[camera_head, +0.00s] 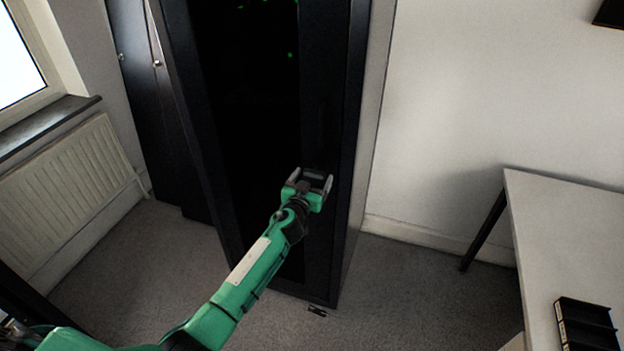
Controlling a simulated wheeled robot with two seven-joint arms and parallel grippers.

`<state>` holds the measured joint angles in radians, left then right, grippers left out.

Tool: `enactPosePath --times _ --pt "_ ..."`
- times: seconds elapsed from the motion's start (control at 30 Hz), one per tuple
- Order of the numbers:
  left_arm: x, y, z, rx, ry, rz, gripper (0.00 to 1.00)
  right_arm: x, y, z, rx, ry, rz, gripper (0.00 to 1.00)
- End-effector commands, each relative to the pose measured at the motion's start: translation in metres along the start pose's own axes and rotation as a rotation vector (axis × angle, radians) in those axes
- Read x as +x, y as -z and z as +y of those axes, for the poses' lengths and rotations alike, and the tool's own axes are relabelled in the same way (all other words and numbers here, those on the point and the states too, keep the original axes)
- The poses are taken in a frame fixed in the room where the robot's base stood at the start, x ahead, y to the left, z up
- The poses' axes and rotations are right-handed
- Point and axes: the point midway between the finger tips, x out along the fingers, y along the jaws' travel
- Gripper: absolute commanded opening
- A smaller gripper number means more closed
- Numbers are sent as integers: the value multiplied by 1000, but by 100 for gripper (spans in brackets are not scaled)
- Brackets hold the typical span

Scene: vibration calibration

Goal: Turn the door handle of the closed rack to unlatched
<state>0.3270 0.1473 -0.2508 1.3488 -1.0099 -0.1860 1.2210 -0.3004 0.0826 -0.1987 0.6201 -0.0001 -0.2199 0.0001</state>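The closed rack (250,120) is a tall black cabinet in the middle of the head camera view, with a dark front door panel and a black frame. Its door handle (324,118) is hard to make out; a faint dark upright shape on the right side of the door seems to be it. My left gripper (312,177), on a green arm, is in front of the right side of the door, just below that shape. Its two grey fingers stand apart with nothing visible between them. Whether it touches the door I cannot tell. My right gripper is not in view.
A radiator (70,190) is under the window at the left. A small dark object (317,311) lies on the floor by the rack's base. Carpet between rack and table is clear.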

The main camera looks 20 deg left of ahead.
Motion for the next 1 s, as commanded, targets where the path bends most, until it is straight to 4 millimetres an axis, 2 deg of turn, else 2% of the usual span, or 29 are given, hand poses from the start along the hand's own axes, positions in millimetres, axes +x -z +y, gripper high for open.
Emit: enactPosePath --times 0.03,0.2,0.57,0.77,1.0 --pt "0 0 0 0 0 0 72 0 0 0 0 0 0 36" --pt "0 0 0 0 0 0 41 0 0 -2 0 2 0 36" --pt "0 -1 0 54 0 0 41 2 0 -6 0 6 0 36" --pt "0 -1 0 176 0 0 41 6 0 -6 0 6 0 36" --pt "0 -1 0 394 -1 1 41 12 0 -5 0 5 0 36"
